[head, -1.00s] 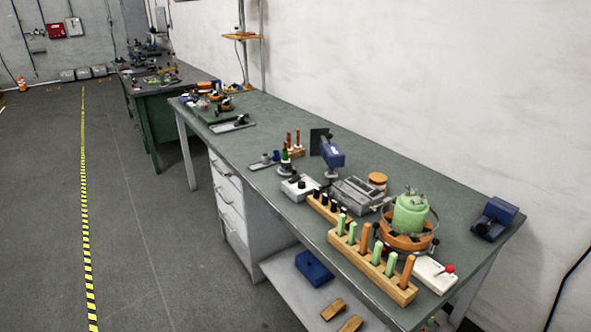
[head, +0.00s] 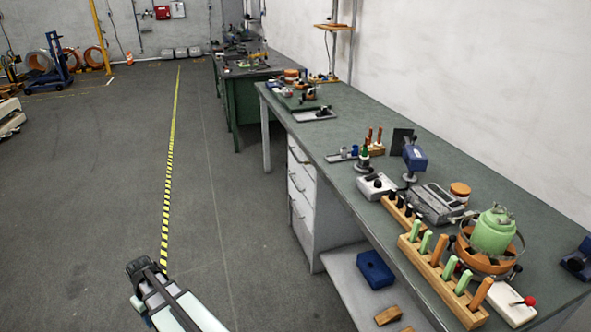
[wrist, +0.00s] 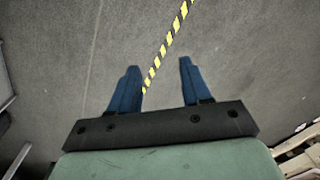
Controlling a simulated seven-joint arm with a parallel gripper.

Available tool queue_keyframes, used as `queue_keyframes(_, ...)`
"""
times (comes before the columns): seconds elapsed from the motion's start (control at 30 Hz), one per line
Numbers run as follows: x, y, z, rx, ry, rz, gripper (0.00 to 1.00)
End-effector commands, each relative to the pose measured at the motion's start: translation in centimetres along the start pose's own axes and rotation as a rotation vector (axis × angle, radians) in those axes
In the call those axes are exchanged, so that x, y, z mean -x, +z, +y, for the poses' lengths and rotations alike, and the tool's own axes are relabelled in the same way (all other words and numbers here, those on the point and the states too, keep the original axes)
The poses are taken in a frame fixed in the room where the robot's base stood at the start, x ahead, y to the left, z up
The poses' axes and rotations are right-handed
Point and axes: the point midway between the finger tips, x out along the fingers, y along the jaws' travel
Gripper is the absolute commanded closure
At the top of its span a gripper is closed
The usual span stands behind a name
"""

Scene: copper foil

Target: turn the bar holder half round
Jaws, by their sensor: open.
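A long wooden bar holder (head: 433,279) stands upright on the green-grey bench top in the head view, along the near edge. Several green and orange bars stand in it in a row. My gripper (wrist: 157,68) shows in the wrist view with its two blue fingers spread and nothing between them. Part of my arm shows at the bottom of the head view, over the floor to the left of the bench and well apart from the holder.
A smaller wooden rack with black pieces (head: 399,210) stands just behind the holder. A green canister (head: 493,232) in an orange ring stand is close at its right, beside a white box with a red knob (head: 522,306). A shelf below carries a blue box (head: 375,268).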

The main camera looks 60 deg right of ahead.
Motion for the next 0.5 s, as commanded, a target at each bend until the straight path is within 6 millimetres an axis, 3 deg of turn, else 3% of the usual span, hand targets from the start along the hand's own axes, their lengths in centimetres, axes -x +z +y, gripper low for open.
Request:
queue_keyframes(0.03, 1.0, -1.4, 2.0, -0.019, -0.005, 0.013, 0.52)
queue_keyframes(0.2, 3.9, -3.6, 8.1, -0.064, -0.026, 0.044, 0.52)
queue_keyframes(0.5, 8.7, -5.2, 19.9, -0.139, -0.058, 0.093, 0.52)
